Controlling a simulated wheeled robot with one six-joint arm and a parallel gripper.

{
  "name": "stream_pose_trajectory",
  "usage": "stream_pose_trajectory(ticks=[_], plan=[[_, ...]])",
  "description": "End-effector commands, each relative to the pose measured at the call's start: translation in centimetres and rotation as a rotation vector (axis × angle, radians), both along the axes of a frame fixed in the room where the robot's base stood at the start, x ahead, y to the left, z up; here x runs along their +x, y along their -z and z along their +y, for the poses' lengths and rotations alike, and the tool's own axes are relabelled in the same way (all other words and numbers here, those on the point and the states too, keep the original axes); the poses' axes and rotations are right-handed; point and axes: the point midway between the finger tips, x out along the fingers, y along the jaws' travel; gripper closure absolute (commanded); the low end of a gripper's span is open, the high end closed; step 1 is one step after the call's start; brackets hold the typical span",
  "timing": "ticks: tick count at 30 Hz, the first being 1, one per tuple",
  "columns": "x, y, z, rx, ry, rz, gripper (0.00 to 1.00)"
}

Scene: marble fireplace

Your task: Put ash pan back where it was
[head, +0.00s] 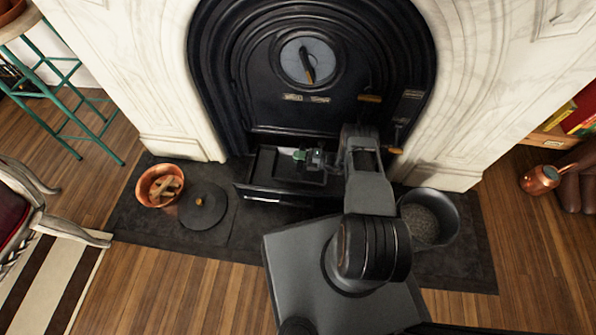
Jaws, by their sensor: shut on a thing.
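The ash pan (266,170), a dark shallow tray, sits at the base of the black fireplace (290,118). Its front juts out over the hearth and its back is at the low opening under the stove front. My gripper (306,157) is over the pan's right part, shut on the pan. The exact contact is small and partly hidden by my arm, which also covers the pan's right end. I cannot tell how far the pan is inside the opening.
A bucket of grey ash (425,222) stands on the dark hearth slab (150,222) at right. A copper bowl of wood pieces (160,186) and a round black lid (203,207) are at left. White marble legs flank the opening.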

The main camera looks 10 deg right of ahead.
Motion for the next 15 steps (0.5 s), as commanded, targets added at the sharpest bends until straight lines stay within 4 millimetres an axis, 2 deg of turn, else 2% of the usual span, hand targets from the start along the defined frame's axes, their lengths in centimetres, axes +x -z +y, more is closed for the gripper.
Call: stream_pose_trajectory(ticks=[1, 4, 15], plan=[[0.0, 1.7, 0.0, 0.001, 0.0, -0.002, 1.0], [0.1, 2.9, 0.0, 0.001, 0.0, -0.003, 1.0], [0.0, 4.6, -0.1, 0.001, 0.0, -0.002, 1.0]])
